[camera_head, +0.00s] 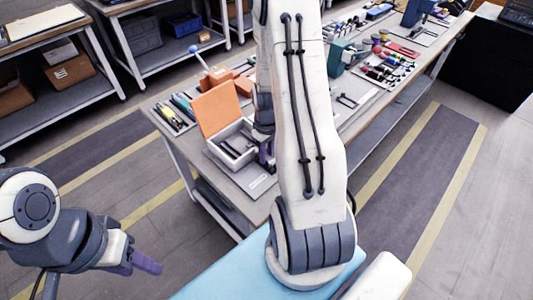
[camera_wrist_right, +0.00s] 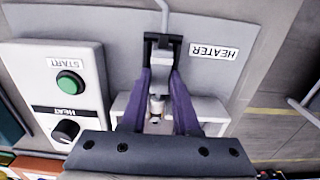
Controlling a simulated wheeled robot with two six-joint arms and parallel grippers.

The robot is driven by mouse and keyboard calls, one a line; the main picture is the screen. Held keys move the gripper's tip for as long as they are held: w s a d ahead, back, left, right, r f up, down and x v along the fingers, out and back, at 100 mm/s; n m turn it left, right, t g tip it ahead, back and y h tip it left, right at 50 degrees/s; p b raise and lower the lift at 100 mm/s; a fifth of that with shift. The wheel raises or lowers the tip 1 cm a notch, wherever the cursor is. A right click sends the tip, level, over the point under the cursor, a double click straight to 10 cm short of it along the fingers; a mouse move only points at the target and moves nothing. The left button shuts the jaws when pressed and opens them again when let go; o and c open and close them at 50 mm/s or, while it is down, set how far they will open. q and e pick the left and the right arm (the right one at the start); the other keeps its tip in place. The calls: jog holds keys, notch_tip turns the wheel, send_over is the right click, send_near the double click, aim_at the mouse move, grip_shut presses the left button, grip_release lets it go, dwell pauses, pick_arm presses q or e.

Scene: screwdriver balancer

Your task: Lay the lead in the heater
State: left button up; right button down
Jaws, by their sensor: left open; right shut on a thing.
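My right gripper (camera_wrist_right: 163,45) is shut, its purple fingers meeting around a dark piece at their tips. A thin grey cord, seemingly the lead (camera_wrist_right: 164,17), runs from the top edge of the right wrist view to those tips. The heater (camera_wrist_right: 212,117), a pale block near the "HEATER" label, shows on both sides of the fingers; its middle is largely hidden. A small metallic cylinder shows between the fingers. I cannot tell whether the lead touches the heater. In the head view my right arm hides most of that area. My left gripper (camera_head: 146,263) is open and empty, low left, away from the bench.
A control box (camera_wrist_right: 62,95) with a green START button and a HEAT knob stands beside the heater. On the bench, a pale box with a raised orange lid (camera_head: 216,108) holds dark pieces. Tools and small parts crowd the bench beyond. The bench edge is close by.

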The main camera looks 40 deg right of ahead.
jog(key=shift+f, duration=0.1)
dwell(0.3)
jog(key=c, duration=0.6)
grip_release()
notch_tip(320, 180, up, 10)
jog(key=shift+r, duration=0.25)
